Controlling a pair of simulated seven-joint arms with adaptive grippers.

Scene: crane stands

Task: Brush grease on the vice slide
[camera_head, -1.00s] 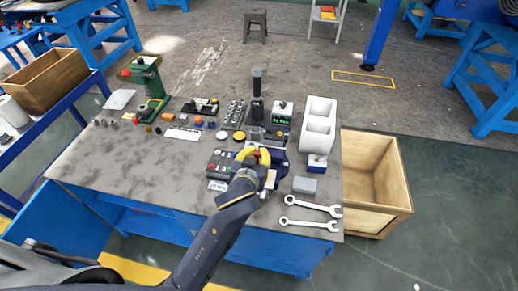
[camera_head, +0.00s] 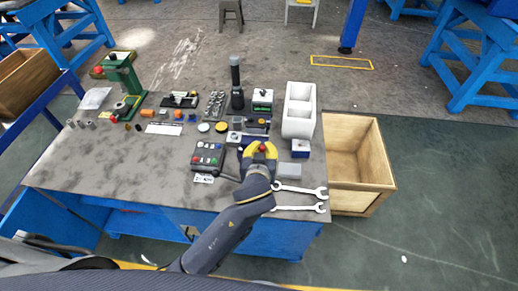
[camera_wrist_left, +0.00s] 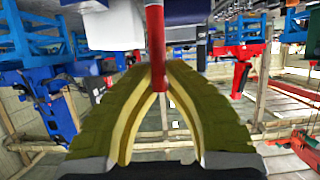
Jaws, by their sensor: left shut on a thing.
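My left gripper (camera_head: 259,150) has yellow fingers and is above the front middle of the table. It is shut on a red handle (camera_head: 262,147). In the left wrist view the red handle (camera_wrist_left: 156,45) stands between the yellow fingers; whether it has bristles cannot be seen. Just behind the gripper is a blue-and-grey device (camera_head: 248,137), which looks like the vice, partly hidden by the gripper. A small tin with a yellow top (camera_head: 221,127) stands left of it; its content is too small to tell. My right gripper is not in view.
A button box (camera_head: 208,154) lies left of the gripper. A grey block (camera_head: 289,170) and two wrenches (camera_head: 300,188) lie to its right. A white bin (camera_head: 298,110), a black upright tool (camera_head: 236,85) and a green press (camera_head: 122,80) stand on the table. The front left tabletop (camera_head: 110,175) is clear.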

